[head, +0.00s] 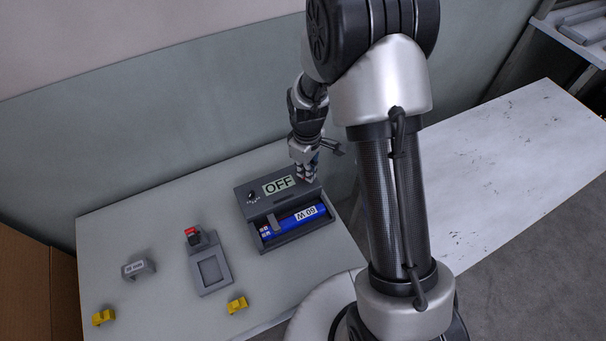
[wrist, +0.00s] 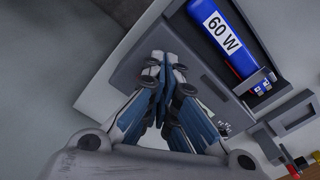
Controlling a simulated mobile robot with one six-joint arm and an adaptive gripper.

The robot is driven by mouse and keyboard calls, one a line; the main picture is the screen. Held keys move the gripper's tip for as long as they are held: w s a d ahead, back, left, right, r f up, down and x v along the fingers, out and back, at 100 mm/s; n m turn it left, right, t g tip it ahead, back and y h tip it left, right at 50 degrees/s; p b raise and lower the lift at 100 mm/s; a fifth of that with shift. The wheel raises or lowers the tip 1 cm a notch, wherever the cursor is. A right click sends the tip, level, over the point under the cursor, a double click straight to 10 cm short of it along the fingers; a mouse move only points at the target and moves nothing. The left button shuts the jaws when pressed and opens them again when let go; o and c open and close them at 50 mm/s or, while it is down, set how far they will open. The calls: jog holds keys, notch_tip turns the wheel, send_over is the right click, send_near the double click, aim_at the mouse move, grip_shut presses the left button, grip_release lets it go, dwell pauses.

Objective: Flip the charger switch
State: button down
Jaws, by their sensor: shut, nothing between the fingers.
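The charger (head: 252,193) is a dark grey box on the pale table. Its sloped panel carries a display (head: 279,184) reading "OFF" and a small dark switch (head: 252,196) to the left of the display. A blue battery (head: 296,219) marked "60 W" lies in its front bay. My gripper (head: 306,176) is shut and empty, at the right end of the charger's panel, apart from the switch. In the wrist view the gripper (wrist: 165,68) covers much of the panel, and the blue battery (wrist: 222,30) shows at upper right. I cannot tell whether the fingertips touch the charger.
A grey fixture (head: 213,272) with a red-topped part (head: 193,234) stands left of the charger. A small grey labelled block (head: 138,268) and two yellow pieces (head: 103,317) (head: 237,304) lie further left and in front. A wall runs behind the table.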

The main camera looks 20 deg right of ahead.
jog(key=shift+f+b, duration=0.4)
jog(key=shift+f, duration=0.3)
jog(key=shift+r, duration=0.15)
notch_tip(320, 180, up, 7)
jog(key=p, duration=0.5)
